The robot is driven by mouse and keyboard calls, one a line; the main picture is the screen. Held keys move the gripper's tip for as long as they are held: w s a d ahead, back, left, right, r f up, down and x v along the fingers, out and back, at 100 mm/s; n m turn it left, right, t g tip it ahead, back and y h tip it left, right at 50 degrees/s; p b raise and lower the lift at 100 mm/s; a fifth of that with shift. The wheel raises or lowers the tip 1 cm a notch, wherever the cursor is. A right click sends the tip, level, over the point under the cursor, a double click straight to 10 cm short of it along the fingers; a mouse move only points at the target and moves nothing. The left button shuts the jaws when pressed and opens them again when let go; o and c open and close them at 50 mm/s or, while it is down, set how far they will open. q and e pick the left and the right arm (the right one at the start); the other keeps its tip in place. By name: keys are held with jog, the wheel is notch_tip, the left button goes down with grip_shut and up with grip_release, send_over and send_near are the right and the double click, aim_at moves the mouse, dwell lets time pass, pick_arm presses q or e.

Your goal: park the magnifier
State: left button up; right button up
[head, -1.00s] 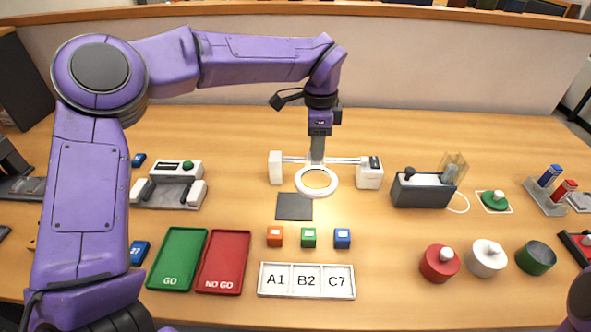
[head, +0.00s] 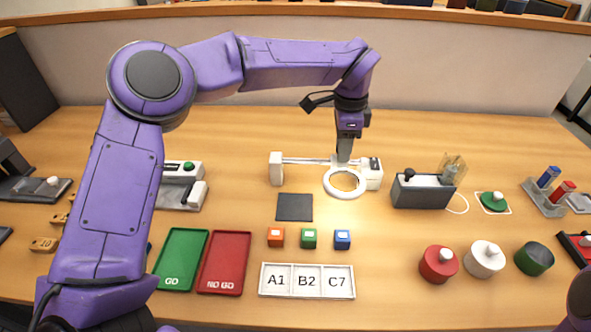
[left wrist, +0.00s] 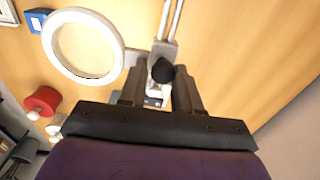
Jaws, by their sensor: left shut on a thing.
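The magnifier is a white ring (head: 345,184) on a slider that rides on a silver rail (head: 305,160) between two white end blocks. The ring is now at the right end of the rail, close to the right end block (head: 374,174). My left gripper (head: 344,158) points down at the slider and is shut on its dark knob. In the left wrist view the knob (left wrist: 162,70) sits between the fingers, with the ring (left wrist: 85,45) to the left. My right gripper is not in view; only a bit of purple arm shows at the lower right edge.
A dark square pad (head: 294,207) lies left of the ring. Orange, green and blue cubes (head: 309,238) stand in front, behind the lettered tray (head: 307,294). A dark grey machine (head: 423,192) stands just right of the rail.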

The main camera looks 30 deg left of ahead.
pick_arm(q)
jog(key=shift+d+f, duration=0.25)
jog(key=shift+f, duration=0.2)
jog(key=shift+d+f, duration=0.2)
jog(key=shift+f, duration=0.25)
jog(key=o, duration=0.6)
jog(key=shift+c, duration=0.2)
jog(key=shift+r+p, duration=0.5)
jog(key=shift+r, duration=0.05)
jog(key=shift+o, duration=0.9)
jog(key=r+p, duration=0.1)
jog(key=r, duration=0.1)
jog(key=r+p, duration=0.1)
jog(key=r, duration=0.1)
jog(key=r+p, duration=0.1)
jog(key=r, duration=0.1)
jog(key=shift+w+a+r+p, duration=0.1)
jog(key=shift+w+r+p, duration=0.05)
jog(key=shift+w+p, duration=0.15)
